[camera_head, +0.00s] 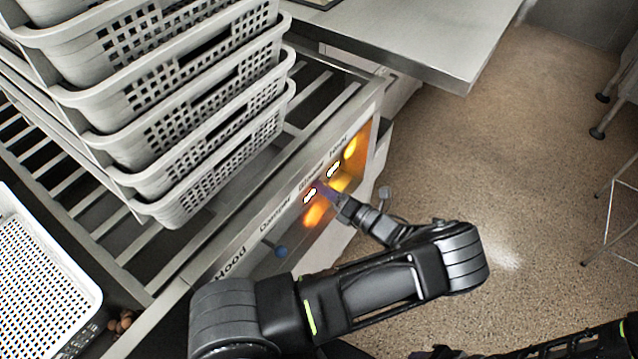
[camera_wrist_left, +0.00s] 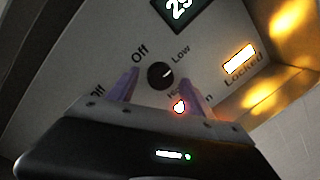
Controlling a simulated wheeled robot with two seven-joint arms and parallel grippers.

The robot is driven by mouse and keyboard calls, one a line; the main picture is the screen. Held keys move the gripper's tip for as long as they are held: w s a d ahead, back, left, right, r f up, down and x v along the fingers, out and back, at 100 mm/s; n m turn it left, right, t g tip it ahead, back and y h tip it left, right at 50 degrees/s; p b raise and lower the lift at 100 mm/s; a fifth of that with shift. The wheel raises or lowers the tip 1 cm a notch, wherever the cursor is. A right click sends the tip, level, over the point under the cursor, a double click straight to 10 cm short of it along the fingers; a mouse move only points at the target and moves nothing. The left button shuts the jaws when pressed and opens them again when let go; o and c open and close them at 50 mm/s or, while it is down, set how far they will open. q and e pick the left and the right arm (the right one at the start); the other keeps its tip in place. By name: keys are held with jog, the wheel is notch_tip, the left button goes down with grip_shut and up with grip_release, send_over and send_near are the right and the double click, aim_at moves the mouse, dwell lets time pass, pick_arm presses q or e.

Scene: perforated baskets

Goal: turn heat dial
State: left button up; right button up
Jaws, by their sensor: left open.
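The heat dial (camera_wrist_left: 160,75) is a small round black knob with a white pointer line on a grey panel in the left wrist view. "Off" is printed to its upper left and "Low" to its upper right; the label below right is partly hidden. My left gripper (camera_wrist_left: 158,85) is open, with one purple finger on each side of the dial. I cannot tell whether the fingers touch it. In the head view my left gripper (camera_head: 328,193) reaches the front control panel (camera_head: 300,215), and the dial is hidden there. My right gripper is not in view.
A lit "Locked" indicator (camera_wrist_left: 240,60) and a display (camera_wrist_left: 183,10) sit near the dial. Stacked perforated baskets (camera_head: 200,130) stand on a slatted rack behind the panel. A white perforated tray (camera_head: 85,290) lies at left. A steel table (camera_head: 430,60) stands beyond; open floor lies right.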

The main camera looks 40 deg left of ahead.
pick_arm(q)
jog(key=shift+a, duration=0.45)
jog(key=shift+c, duration=0.5)
grip_shut()
